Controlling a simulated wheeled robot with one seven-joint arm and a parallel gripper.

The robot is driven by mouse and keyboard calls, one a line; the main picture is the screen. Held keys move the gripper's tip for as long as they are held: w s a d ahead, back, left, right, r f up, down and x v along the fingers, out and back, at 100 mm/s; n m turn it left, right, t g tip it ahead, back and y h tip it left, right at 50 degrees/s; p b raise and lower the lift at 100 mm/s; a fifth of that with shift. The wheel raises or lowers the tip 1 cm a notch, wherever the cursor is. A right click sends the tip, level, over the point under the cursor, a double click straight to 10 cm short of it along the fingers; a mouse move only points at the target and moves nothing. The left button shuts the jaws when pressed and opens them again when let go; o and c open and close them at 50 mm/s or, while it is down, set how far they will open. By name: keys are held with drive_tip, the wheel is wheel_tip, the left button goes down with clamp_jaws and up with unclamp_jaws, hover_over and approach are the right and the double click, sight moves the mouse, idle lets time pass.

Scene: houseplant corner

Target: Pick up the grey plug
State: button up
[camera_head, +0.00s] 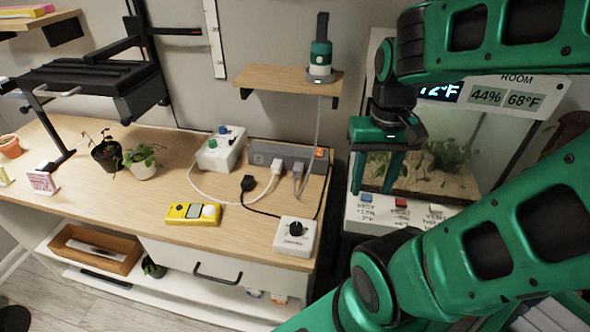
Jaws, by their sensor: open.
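The grey plug (298,168) is at the front right of the grey power strip (258,158), on the wooden table. I cannot tell whether it is in a socket or only against the strip. A white plug (277,167) is just left of it, and a black plug (248,184) lies further left. My gripper (372,188) is right of the table, in front of the glass tank, with its fingers pointing down. It is open and empty, apart from the plug.
A white box with a black knob (295,236) stands at the table's front right corner. A yellow device (192,213) lies left of it. A wooden shelf (272,79) with a green-and-white device (320,62) overhangs the strip. The glass tank (465,165) stands right.

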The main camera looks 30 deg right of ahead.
drive_tip(key=w+a+r+n+t, duration=0.15)
drive_tip(key=w+a, duration=0.25)
drive_tip(key=w, duration=0.5)
drive_tip(key=w+a+r+n+t, duration=0.1)
drive_tip(key=w+a+n+t, duration=0.1)
drive_tip(key=w+a, duration=0.45)
drive_tip(key=m+g, duration=0.3)
drive_tip(key=m, duration=0.3)
hover_over(297, 168)
wheel_tip(297, 168, down, 4)
drive_tip(key=shift+f, duration=5.05)
clamp_jaws()
